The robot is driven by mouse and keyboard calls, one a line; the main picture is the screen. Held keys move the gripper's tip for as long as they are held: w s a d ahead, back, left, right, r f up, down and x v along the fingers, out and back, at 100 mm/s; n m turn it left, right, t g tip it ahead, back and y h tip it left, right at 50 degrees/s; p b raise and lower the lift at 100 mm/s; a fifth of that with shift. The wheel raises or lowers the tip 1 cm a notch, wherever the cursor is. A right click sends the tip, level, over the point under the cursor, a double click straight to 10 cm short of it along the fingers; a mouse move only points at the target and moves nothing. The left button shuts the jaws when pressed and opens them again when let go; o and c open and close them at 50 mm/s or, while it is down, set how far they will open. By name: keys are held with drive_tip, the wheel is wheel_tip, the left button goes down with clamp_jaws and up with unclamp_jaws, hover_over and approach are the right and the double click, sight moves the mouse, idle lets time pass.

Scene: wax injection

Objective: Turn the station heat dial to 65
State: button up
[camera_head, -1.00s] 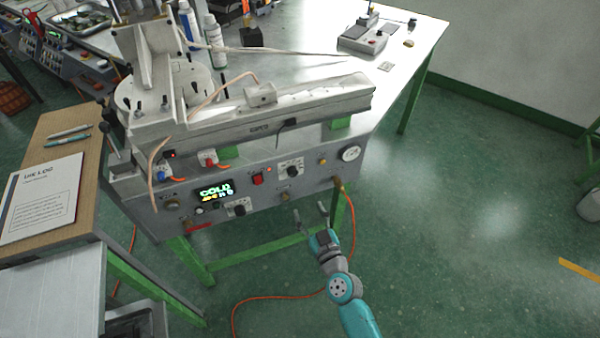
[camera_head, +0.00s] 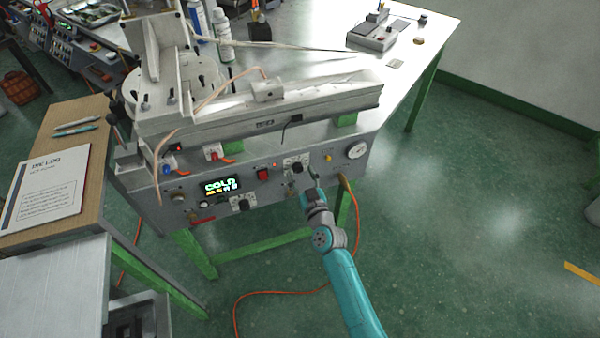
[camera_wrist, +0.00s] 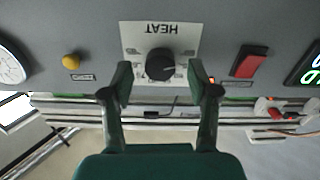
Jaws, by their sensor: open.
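The heat dial (camera_wrist: 160,64) is a black round knob on a white plate marked HEAT, seen upside down in the wrist view. In the head view the dial (camera_head: 296,166) is on the front panel of the station (camera_head: 330,163). My gripper (camera_wrist: 160,78) is open, with one fingertip on each side of the knob and a visible gap to each. In the head view my gripper (camera_head: 308,184) is just in front of the panel, below the dial. The scale numbers are too small to read. The display (camera_head: 221,186) reads COLD.
A red switch (camera_wrist: 249,61) and a yellow button (camera_wrist: 71,61) flank the dial plate. A round gauge (camera_head: 357,150) is at the panel's right end. A second dial (camera_head: 243,204) is lower left. An orange cable (camera_head: 357,215) hangs below the panel.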

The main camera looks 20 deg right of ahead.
drive_tip(key=shift+w, duration=0.65)
clamp_jaws()
